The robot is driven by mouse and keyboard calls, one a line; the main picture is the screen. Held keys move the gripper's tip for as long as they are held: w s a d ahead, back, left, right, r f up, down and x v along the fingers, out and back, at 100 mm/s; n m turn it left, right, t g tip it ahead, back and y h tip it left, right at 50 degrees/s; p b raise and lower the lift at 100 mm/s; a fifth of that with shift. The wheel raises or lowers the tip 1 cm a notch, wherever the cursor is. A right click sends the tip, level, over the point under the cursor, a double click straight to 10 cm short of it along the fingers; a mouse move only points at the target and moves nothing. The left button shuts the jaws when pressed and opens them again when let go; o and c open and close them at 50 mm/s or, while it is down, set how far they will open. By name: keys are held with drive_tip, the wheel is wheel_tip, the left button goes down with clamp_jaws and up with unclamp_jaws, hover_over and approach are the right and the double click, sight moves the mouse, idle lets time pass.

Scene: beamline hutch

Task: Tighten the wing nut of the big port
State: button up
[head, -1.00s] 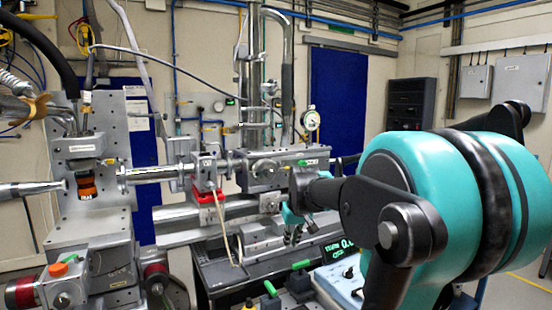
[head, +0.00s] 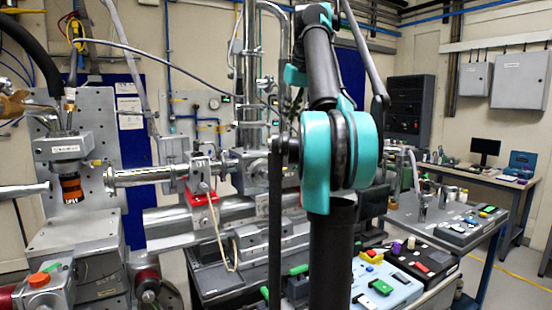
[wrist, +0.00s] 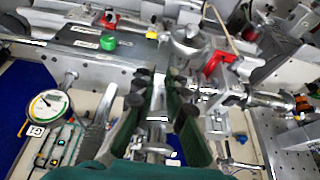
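My gripper (wrist: 159,82) shows in the wrist view as two dark green fingers with black tips. The fingers stand apart with a gap between them, and I see nothing held. Metal vacuum hardware lies beyond the tips; I cannot tell whether they touch any of it. In the head view my arm rises in front of the beamline and my gripper cannot be made out. A metal beam pipe (head: 143,175) with a flange shows there at left centre. I cannot pick out the big port or its wing nut with certainty in either view.
A red clamp (wrist: 217,62) and a green knob (wrist: 108,41) sit on the hardware around my gripper. A dial gauge (wrist: 45,106) is at left. In the head view, a bench (head: 497,178) stands at the right, with some open floor before it.

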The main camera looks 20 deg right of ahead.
sight(279, 165)
drive_tip(key=x, duration=1.7)
drive_tip(key=shift+f, duration=0.15)
clamp_jaws()
